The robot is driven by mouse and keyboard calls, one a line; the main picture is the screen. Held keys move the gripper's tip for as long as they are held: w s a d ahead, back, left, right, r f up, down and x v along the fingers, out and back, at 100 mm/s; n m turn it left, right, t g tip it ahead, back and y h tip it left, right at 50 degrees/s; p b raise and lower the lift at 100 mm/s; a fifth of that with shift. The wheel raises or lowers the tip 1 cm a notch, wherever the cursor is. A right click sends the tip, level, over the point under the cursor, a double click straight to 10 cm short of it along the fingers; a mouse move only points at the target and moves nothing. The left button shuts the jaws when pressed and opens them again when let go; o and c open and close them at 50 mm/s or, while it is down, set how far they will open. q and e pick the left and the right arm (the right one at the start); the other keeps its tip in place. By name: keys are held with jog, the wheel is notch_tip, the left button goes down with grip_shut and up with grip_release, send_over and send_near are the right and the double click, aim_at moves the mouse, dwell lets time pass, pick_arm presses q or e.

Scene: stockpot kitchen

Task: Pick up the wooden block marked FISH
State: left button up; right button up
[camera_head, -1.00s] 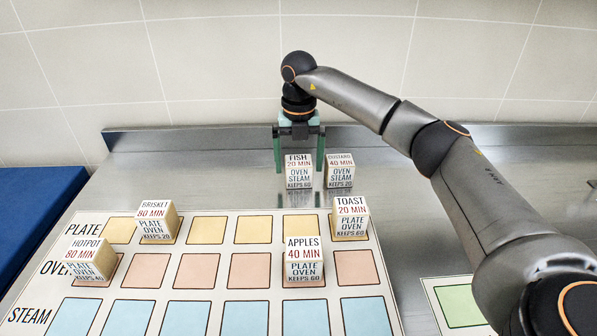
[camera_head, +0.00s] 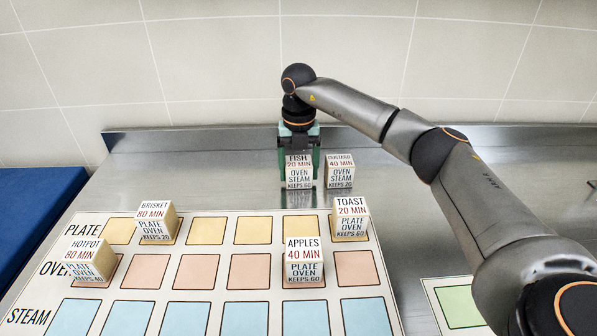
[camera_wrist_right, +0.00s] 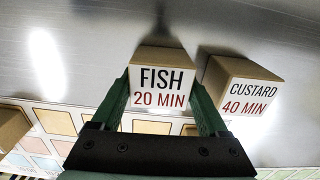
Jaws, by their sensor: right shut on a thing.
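The wooden block marked FISH (camera_head: 299,174) stands upright on the steel counter behind the board. Its top reads FISH 20 MIN and its front reads OVEN STEAM. My right gripper (camera_head: 300,160) reaches down over it from behind, with one green finger on each side. In the right wrist view the FISH block (camera_wrist_right: 160,85) sits between the two green fingers of my right gripper (camera_wrist_right: 163,98), which is shut on it. The block does not look raised off the counter. My left gripper is in no view.
The CUSTARD block (camera_head: 340,173) stands close to the right of FISH and also shows in the wrist view (camera_wrist_right: 240,88). The printed board (camera_head: 225,219) holds the BRISKET (camera_head: 157,225), HOTPOT (camera_head: 92,262), APPLES (camera_head: 304,262) and TOAST (camera_head: 350,220) blocks. The wall (camera_head: 220,60) is close behind.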

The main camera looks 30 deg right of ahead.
jog(key=shift+c, duration=1.1)
jog(key=shift+r, duration=0.15)
